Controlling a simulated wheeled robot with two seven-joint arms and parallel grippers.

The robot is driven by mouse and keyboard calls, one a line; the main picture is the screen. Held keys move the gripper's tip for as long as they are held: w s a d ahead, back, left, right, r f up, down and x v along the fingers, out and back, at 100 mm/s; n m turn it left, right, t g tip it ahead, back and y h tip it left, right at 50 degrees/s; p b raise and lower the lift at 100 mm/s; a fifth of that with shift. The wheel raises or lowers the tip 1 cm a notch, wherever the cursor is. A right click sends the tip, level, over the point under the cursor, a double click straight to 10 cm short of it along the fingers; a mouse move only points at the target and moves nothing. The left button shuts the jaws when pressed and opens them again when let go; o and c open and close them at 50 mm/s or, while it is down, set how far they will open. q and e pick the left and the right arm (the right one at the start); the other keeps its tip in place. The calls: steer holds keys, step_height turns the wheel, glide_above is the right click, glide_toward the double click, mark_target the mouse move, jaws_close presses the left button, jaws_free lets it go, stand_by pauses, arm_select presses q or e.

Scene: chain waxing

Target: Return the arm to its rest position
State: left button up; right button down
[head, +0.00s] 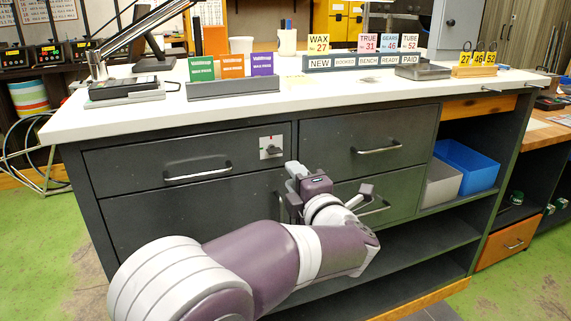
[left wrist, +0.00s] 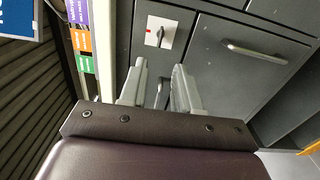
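My left gripper (head: 298,172) is in front of the dark grey workbench cabinet (head: 250,137), near the gap between the left and right drawer columns. In the left wrist view my left gripper (left wrist: 158,85) has its two grey fingers apart with nothing held between them. A handle (left wrist: 162,93) shows between the fingers, seemingly beyond them; I cannot tell how far. My left arm covers part of the lower left front. My right gripper is not in view.
The drawers have metal handles (head: 197,171). A white plate with a small lever (head: 271,147) is on the upper left drawer. The white worktop (head: 330,97) carries signs, racks and a lamp. A blue bin (head: 466,167) sits on the right shelf. Green floor is free at left.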

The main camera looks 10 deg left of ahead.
arm_select(q)
steer(key=shift+s+d, duration=0.2)
steer(key=shift+s, duration=0.15)
